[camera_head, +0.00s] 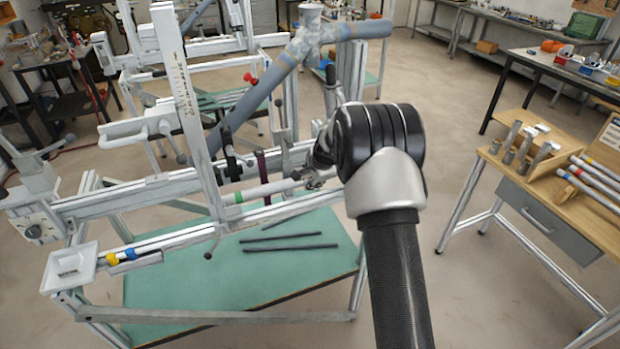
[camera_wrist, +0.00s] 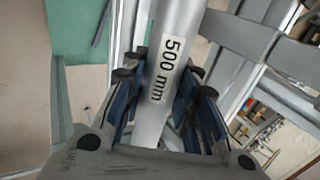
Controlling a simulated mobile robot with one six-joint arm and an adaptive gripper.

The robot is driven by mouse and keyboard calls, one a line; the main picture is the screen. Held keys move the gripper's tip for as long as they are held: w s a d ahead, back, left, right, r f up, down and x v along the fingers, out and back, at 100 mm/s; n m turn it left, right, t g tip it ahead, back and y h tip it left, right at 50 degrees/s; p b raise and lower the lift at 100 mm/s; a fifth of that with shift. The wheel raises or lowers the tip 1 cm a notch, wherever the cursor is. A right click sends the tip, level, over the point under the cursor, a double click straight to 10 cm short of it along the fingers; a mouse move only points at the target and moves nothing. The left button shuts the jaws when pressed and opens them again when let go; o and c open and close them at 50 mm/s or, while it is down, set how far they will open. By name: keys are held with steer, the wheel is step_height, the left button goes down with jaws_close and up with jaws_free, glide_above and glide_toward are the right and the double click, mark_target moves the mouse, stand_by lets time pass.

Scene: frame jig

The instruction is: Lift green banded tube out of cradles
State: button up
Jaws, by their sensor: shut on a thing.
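The green banded tube (camera_head: 278,188) is a pale grey tube with a green band near its left end. It lies along the frame jig (camera_head: 150,192) in the head view. My gripper (camera_head: 315,179) is shut on it toward its right part, partly hidden by my arm. In the wrist view the tube (camera_wrist: 182,22), with a "500 mm" label, runs between the blue-padded fingers of my gripper (camera_wrist: 163,82). The cradles are hard to make out, and I cannot tell whether the tube touches them.
A large blue-grey tube assembly (camera_head: 258,88) slants close behind and above. An upright post (camera_head: 185,100) stands at the left. Dark rods (camera_head: 290,248) lie on the green shelf (camera_head: 200,280) below. A wooden bench (camera_head: 560,205) with banded tubes (camera_head: 595,185) stands right, with open floor between.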

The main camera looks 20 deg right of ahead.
mark_target(293, 186)
steer(key=shift+c, duration=0.7)
steer(key=shift+r+p, duration=1)
steer(key=shift+r, duration=0.2)
steer(key=shift+f, duration=0.1)
steer(key=shift+s+b, duration=0.4)
steer(key=shift+b, duration=0.1)
steer(key=shift+s+b, duration=0.95)
steer(key=shift+s, duration=0.5)
steer(key=shift+a+p, duration=2.05)
steer(key=shift+a, duration=1.6)
